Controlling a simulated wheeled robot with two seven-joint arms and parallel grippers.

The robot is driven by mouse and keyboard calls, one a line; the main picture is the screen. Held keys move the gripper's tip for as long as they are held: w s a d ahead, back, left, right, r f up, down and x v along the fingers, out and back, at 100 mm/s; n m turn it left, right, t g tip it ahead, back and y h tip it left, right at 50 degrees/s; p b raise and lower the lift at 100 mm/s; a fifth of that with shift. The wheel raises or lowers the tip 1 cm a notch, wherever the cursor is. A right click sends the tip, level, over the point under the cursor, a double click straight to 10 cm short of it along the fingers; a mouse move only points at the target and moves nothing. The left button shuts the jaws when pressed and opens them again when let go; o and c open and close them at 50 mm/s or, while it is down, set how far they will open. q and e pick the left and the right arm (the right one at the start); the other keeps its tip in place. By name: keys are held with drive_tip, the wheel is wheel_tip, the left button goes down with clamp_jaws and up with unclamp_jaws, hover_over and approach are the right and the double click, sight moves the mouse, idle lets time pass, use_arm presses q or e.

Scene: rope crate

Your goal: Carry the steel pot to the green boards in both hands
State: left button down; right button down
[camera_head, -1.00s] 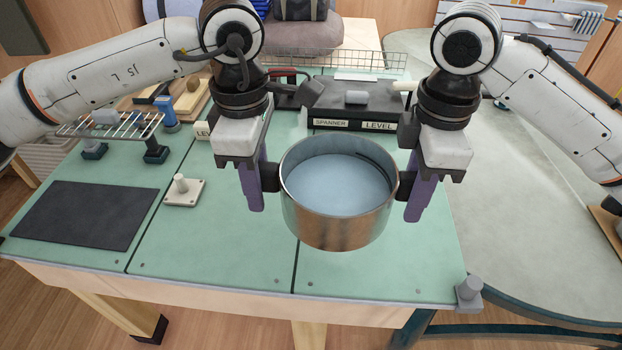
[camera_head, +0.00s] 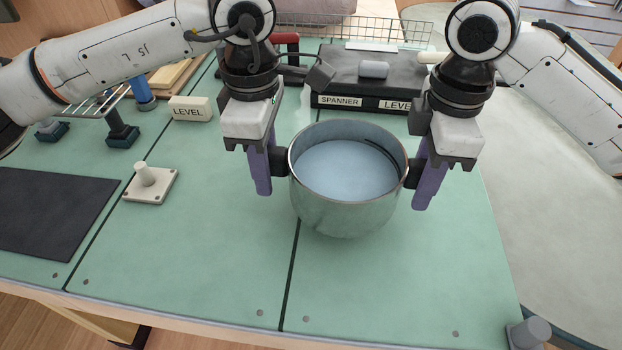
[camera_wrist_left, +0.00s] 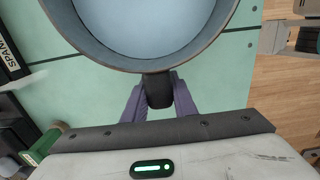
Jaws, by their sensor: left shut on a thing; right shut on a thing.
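The steel pot (camera_head: 345,212) is upright between my two grippers, over the green boards (camera_head: 200,240); I cannot tell whether its base touches them. My left gripper (camera_head: 270,168) is shut on the pot's dark left handle (camera_head: 281,162). In the left wrist view the left gripper's purple fingers (camera_wrist_left: 160,98) close around that handle, with the pot's rim (camera_wrist_left: 150,69) above. My right gripper (camera_head: 417,178) is shut on the pot's right handle at the other side. The pot's inside looks pale blue-grey and empty.
A dark case (camera_head: 375,80) labelled SPANNER and LEVEL lies behind the pot. A LEVEL block (camera_head: 191,109), a pegged plate (camera_head: 151,185) and a black mat (camera_head: 55,215) are on the left. Green board in front of the pot is clear. A grey post (camera_head: 530,333) stands at the front right corner.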

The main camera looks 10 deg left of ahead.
sight(273, 205)
use_arm(q)
drive_tip(key=shift+d+f, duration=0.1)
use_arm(e)
drive_tip(key=shift+a+f, duration=0.1)
